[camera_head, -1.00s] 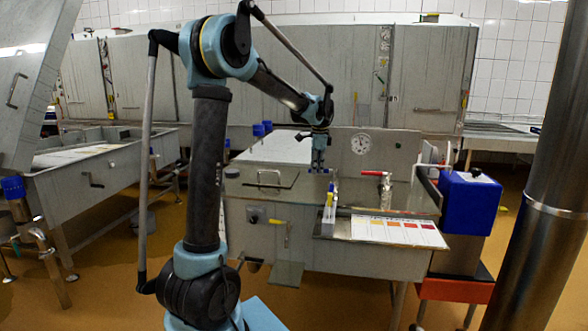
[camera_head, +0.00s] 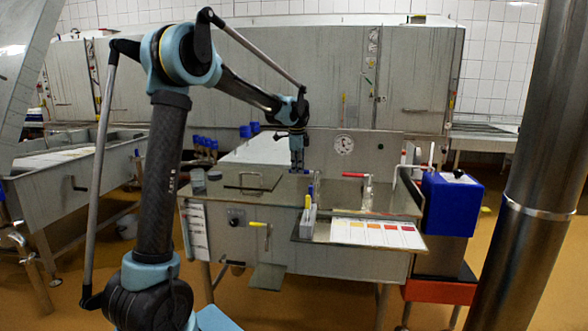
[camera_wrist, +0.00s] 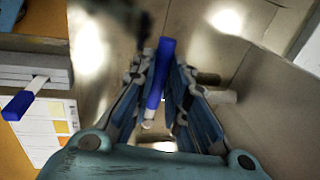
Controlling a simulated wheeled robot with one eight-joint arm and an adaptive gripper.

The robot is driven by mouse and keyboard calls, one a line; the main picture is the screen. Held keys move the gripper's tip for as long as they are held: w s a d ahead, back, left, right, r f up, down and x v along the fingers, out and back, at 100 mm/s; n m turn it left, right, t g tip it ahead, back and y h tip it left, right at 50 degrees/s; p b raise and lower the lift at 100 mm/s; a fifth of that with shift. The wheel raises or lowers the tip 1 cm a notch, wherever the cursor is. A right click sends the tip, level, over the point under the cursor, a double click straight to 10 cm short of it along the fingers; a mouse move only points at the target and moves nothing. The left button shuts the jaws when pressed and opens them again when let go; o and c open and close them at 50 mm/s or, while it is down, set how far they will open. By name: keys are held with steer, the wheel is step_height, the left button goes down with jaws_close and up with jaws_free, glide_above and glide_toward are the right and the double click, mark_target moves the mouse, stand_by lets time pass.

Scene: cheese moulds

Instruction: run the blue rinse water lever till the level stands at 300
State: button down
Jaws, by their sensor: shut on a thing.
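The blue lever (camera_head: 306,171) is at the back of the steel vat, a short blue handle on a pale stem. In the wrist view the blue lever (camera_wrist: 158,75) lies between my two fingers. My gripper (camera_head: 297,166) points down onto it in the head view; in the wrist view my gripper (camera_wrist: 162,100) is shut on the lever, its fingers along both sides. No level number can be read.
A red-handled lever (camera_head: 353,175) stands right of the blue one. A holder (camera_head: 304,226) with yellow and blue-topped items and a colour chart (camera_head: 375,233) are at the front. A yellow handle (camera_head: 258,224) is on the vat front. A blue box (camera_head: 449,203) stands at right.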

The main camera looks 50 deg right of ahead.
steer(key=shift+w+d+r, duration=0.1)
steer(key=shift+w, duration=0.05)
steer(key=c, duration=1.6)
jaws_free()
steer(key=shift+o, duration=0.2)
step_height(320, 180, up, 12)
steer(key=s+a, duration=0.1)
steer(key=a, duration=0.1)
steer(key=shift+f, duration=0.2)
